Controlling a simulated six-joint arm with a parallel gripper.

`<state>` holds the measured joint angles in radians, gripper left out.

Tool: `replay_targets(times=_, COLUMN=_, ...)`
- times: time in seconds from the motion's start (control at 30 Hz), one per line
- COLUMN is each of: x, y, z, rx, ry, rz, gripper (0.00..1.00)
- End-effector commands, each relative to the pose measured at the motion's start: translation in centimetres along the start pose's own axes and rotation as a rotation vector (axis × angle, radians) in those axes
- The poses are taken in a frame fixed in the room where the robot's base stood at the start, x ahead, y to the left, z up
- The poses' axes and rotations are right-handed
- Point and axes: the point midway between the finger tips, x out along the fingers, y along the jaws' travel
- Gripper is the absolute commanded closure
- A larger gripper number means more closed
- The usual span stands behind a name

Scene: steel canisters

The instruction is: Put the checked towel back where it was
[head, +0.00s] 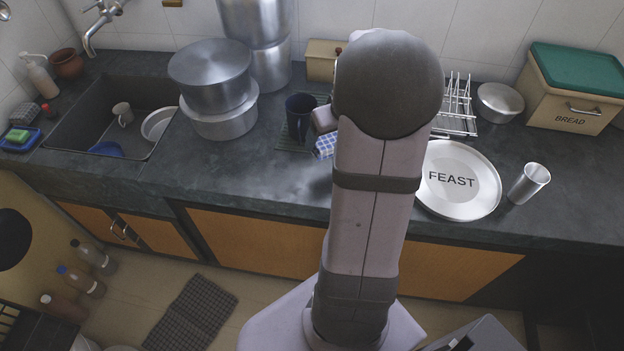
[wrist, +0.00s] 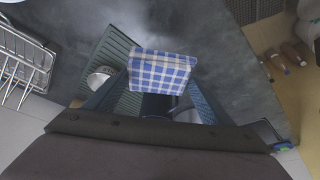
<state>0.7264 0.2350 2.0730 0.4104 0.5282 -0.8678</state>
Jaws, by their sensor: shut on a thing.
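The blue-and-white checked towel (head: 325,146) shows in the head view just left of my arm, above the counter beside a dark mug (head: 300,112). My gripper is shut on the towel. My arm hides part of the towel and most of the gripper in the head view. I cannot tell whether the towel touches the counter.
The mug stands on a dark ribbed mat (head: 287,142). Steel pots (head: 218,118) stand left of it, beyond them a sink (head: 70,125). A wire rack (head: 455,110), a FEAST plate (head: 462,205) and a steel cup (head: 528,184) are right. The front counter left of my arm is clear.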

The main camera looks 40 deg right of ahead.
Motion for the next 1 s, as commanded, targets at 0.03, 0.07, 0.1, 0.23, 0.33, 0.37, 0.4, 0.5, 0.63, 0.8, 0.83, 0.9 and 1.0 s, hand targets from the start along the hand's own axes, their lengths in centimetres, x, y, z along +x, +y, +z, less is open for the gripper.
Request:
replay_targets(times=0.03, x=-0.3, y=-0.5, z=-0.2, rx=-0.060, ry=0.001, rz=-0.026, gripper=0.42)
replay_targets(times=0.07, x=-0.4, y=-0.8, z=-0.2, rx=-0.101, ry=0.001, rz=-0.042, gripper=0.42)
replay_targets(times=0.1, x=-0.6, y=-1.2, z=-0.3, rx=-0.161, ry=0.001, rz=-0.067, gripper=0.42)
replay_targets(times=0.23, x=-1.1, y=-2.9, z=-0.2, rx=-0.360, ry=0.000, rz=-0.151, gripper=0.42)
replay_targets(times=0.33, x=-1.4, y=-4.0, z=0.2, rx=-0.508, ry=0.000, rz=-0.213, gripper=0.42)
replay_targets(times=0.37, x=-1.5, y=-4.2, z=0.3, rx=-0.551, ry=0.000, rz=-0.230, gripper=0.42)
replay_targets(times=0.4, x=-1.6, y=-4.6, z=0.5, rx=-0.603, ry=-0.001, rz=-0.253, gripper=0.42)
replay_targets(times=0.5, x=-1.8, y=-5.1, z=0.8, rx=-0.719, ry=-0.001, rz=-0.300, gripper=0.42)
replay_targets(times=0.63, x=-1.9, y=-5.3, z=1.1, rx=-0.826, ry=-0.002, rz=-0.344, gripper=0.42)
replay_targets(times=0.8, x=-2.0, y=-5.3, z=1.1, rx=-0.889, ry=-0.001, rz=-0.369, gripper=0.42)
replay_targets(times=0.83, x=-2.0, y=-5.3, z=1.1, rx=-0.893, ry=-0.001, rz=-0.370, gripper=0.42)
replay_targets(times=0.9, x=-1.9, y=-5.3, z=1.1, rx=-0.897, ry=-0.001, rz=-0.372, gripper=0.42)
replay_targets(times=1.0, x=-1.3, y=-5.4, z=1.4, rx=-0.895, ry=-0.003, rz=-0.375, gripper=0.42)
